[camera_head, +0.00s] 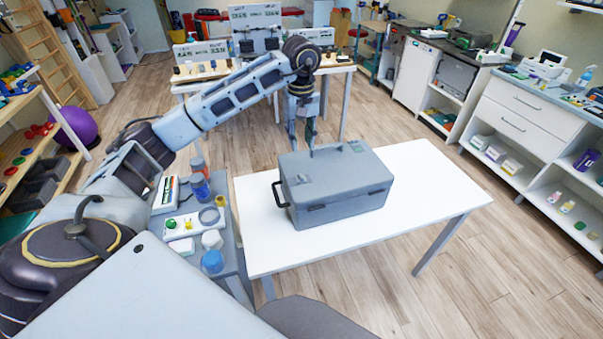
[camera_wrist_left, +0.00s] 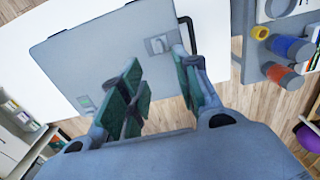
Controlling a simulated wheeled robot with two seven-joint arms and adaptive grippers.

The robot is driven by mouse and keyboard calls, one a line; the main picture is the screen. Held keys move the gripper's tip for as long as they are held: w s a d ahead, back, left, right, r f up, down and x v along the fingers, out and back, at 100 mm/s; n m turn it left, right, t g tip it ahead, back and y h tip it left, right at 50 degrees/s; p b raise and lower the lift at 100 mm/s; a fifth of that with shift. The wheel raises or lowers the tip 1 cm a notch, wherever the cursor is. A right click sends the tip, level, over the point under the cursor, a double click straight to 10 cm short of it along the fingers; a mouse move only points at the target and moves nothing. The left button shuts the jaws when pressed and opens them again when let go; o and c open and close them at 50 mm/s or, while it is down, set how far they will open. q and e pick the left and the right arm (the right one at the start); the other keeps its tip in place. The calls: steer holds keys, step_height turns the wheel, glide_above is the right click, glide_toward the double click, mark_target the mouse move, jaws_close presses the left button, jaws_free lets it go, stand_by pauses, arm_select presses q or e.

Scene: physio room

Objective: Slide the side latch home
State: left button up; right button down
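A grey case (camera_head: 340,185) lies closed on a white table (camera_head: 425,180), with a dark handle (camera_head: 277,194) on its left side. A small latch plate (camera_head: 301,180) sits on the lid near the handle; it also shows in the left wrist view (camera_wrist_left: 158,45). A second small plate (camera_head: 355,146) with a green mark is at the lid's far right corner, seen too in the left wrist view (camera_wrist_left: 86,101). My left gripper (camera_head: 311,148) points down at the lid's far edge. Its green-padded fingers (camera_wrist_left: 162,88) are apart with nothing between them. My right gripper is out of view.
A side cart (camera_head: 228,250) with bottles (camera_head: 199,187) and small containers stands left of the table. Another table (camera_head: 330,68) with signs stands behind. The white table is bare right of the case. Cabinets (camera_head: 530,105) line the right wall.

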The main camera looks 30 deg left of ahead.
mark_target(301, 176)
arm_select(q)
step_height(301, 176, down, 14)
steer(key=shift+r+p, duration=0.2)
steer(key=shift+p, duration=0.65)
steer(key=shift+f, duration=0.15)
stand_by(0.3)
jaws_close()
